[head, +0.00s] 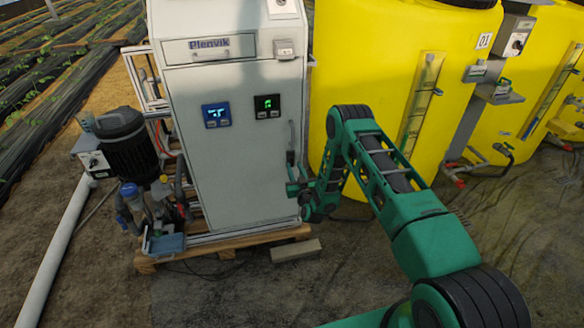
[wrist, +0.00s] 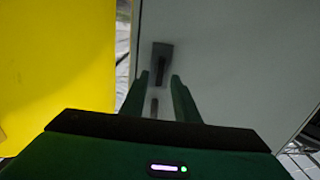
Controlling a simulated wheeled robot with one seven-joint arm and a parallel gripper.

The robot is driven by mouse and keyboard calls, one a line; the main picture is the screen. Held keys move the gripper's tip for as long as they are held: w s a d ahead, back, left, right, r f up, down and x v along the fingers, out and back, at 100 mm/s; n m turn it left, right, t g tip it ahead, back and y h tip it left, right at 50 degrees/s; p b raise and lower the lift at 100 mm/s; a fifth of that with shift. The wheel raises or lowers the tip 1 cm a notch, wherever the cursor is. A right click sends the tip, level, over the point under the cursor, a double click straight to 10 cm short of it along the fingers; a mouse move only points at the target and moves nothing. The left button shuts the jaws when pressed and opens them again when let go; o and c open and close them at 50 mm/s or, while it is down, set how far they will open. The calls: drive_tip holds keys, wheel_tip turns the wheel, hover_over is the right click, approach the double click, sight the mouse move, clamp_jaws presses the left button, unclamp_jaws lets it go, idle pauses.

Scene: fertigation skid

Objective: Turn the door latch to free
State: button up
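The door latch (wrist: 161,50) is a small dark grey plate with a narrow darker lever on the pale cabinet door (wrist: 215,50). In the wrist view it lies just ahead of and between the fingertips of my gripper (wrist: 157,80). The two fingers are apart with nothing held, and I cannot tell if either touches the lever. In the head view my gripper (head: 293,182) is at the right edge of the cabinet door (head: 235,165), where it largely hides the latch. The door looks closed.
A vertical pull handle (head: 291,134) sits on the door's right side, above my gripper. A yellow tank (head: 375,60) stands close right of the cabinet. A dark pump motor (head: 128,148) is at left.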

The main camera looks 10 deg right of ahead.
sight(292, 161)
drive_tip(key=shift+w, duration=1.3)
drive_tip(key=shift+c, duration=0.3)
clamp_jaws()
drive_tip(key=shift+a, duration=0.25)
drive_tip(key=shift+d, duration=0.15)
